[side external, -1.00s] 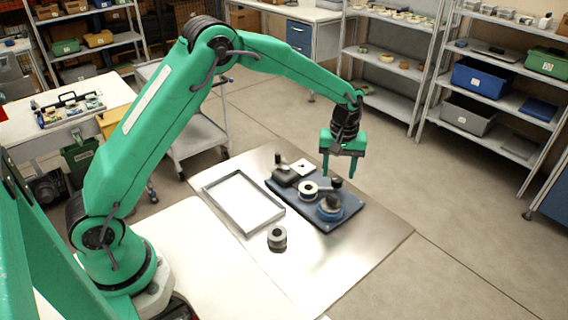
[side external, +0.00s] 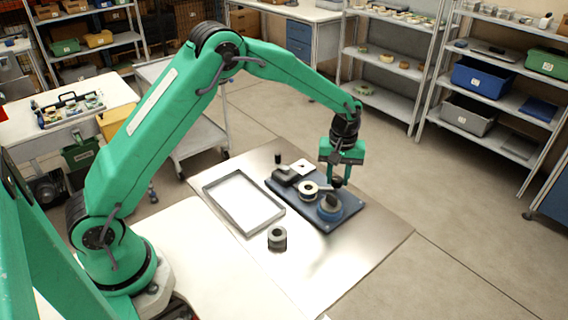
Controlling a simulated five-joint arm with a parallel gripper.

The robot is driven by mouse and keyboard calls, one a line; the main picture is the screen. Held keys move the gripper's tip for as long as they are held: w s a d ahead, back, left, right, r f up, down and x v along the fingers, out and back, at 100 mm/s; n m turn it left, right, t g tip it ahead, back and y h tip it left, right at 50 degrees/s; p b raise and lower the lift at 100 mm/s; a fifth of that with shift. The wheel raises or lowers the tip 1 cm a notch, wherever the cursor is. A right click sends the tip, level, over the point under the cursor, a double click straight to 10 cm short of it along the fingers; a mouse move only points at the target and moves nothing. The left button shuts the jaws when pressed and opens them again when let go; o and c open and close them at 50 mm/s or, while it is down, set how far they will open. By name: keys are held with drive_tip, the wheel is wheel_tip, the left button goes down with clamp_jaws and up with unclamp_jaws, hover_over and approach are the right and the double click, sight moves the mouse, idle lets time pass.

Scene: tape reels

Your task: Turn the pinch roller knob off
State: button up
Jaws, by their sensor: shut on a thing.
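The pinch roller knob (side external: 337,182) is a small dark knob at the right back part of the dark blue deck plate (side external: 348,209). My gripper (side external: 337,183) points down over the plate and is shut on the knob. The fingers cover most of the knob, so its turn angle cannot be told. On the plate, a pale ring-shaped reel (side external: 308,188) sits left of the knob. A dark round part with a blue-grey base (side external: 330,207) stands in front of it. A dark block (side external: 287,177) and a white plate (side external: 303,166) are at the plate's back left.
An empty grey-rimmed tray (side external: 264,229) lies left of the deck plate. A grey and black reel (side external: 277,238) stands in front, and a small dark post (side external: 278,158) behind. The metal table's front right is clear.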

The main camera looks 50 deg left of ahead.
sight(338, 179)
drive_tip(key=shift+m, duration=0.5)
drive_tip(key=m, duration=1)
drive_tip(key=shift+r, duration=0.1)
idle(0.4)
drive_tip(key=o, duration=1)
drive_tip(key=shift+r, duration=3.9)
